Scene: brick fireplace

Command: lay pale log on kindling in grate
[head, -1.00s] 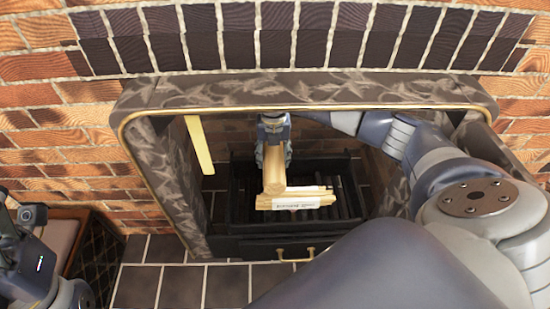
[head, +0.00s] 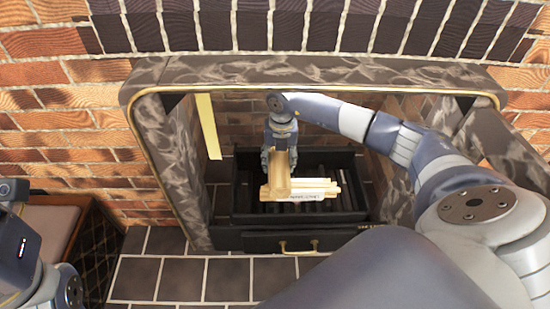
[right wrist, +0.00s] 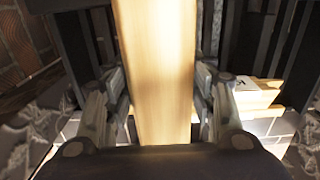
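The pale log (head: 279,177) is between the fingers of my right gripper (head: 279,155), inside the fireplace. Its near end overlaps the left part of the kindling (head: 325,187); whether it touches is unclear. In the right wrist view the log (right wrist: 155,70) runs lengthwise between both fingers (right wrist: 158,95), which close on its sides. The kindling is a bundle of pale sticks with a white printed label, in the black grate (head: 240,210). Part of the kindling (right wrist: 255,97) shows right of the fingers in the wrist view. My left arm is at the lower left edge; its fingertips are not clear.
The stone surround (head: 300,72) with its brass edge frames the opening above and beside my right arm. A yellow upright strip (head: 208,125) stands inside at left. A drawer with a brass handle (head: 298,246) is below the grate. A dark lattice-sided box (head: 95,245) stands at left.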

